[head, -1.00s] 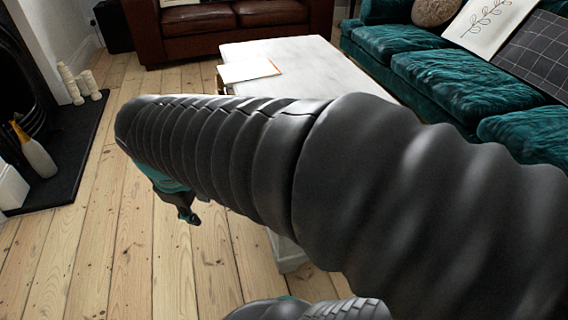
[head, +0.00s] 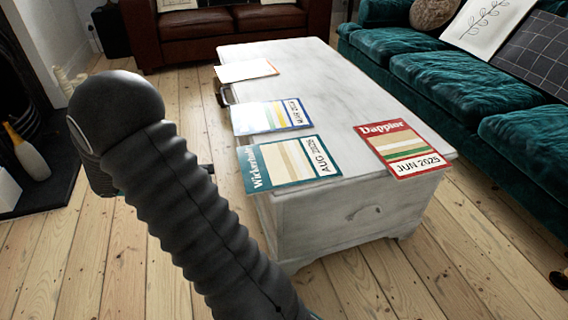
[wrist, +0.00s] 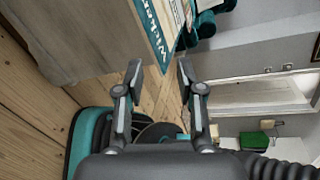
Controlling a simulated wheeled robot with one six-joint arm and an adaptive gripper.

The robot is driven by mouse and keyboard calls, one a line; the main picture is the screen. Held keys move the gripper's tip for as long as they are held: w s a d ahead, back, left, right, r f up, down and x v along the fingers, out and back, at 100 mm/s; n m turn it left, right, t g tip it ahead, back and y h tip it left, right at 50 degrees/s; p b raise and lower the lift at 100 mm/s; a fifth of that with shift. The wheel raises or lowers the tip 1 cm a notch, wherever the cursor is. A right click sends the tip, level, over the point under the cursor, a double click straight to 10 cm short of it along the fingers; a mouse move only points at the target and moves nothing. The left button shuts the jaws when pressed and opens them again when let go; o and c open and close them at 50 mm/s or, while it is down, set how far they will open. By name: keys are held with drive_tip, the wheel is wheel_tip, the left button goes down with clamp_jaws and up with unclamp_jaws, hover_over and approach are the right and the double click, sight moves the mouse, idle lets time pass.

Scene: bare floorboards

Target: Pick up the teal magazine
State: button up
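The teal magazine (head: 258,168), with a striped cover and "AUG 2025", lies flat on the near left part of the white chest's top, its left edge reaching the chest's edge. In the wrist view its teal border (wrist: 157,44) shows at the top, beyond my fingertips. My gripper (wrist: 160,72) is open, with its two fingers apart and nothing between them. In the head view my arm hides most of the gripper, which is left of the chest and apart from the magazine.
The white chest (head: 335,85) also carries a blue magazine (head: 262,118), a red magazine (head: 385,140) and a white one with an orange edge (head: 243,71). A teal sofa (head: 440,80) stands at right, a brown sofa (head: 225,28) behind. Floorboards (head: 130,270) at left are clear.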

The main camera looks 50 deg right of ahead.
sight(247, 164)
drive_tip(key=w+f+n+h, duration=0.3)
drive_tip(key=w+f+n, duration=0.1)
drive_tip(key=x, duration=0.4)
drive_tip(key=b+x, duration=0.1)
drive_tip(key=x, duration=0.4)
drive_tip(key=b+x, duration=0.1)
drive_tip(key=x, duration=0.4)
drive_tip(key=shift+s+d+f, duration=0.1)
drive_tip(key=shift+s+f, duration=0.1)
drive_tip(key=shift+f, duration=0.1)
clamp_jaws()
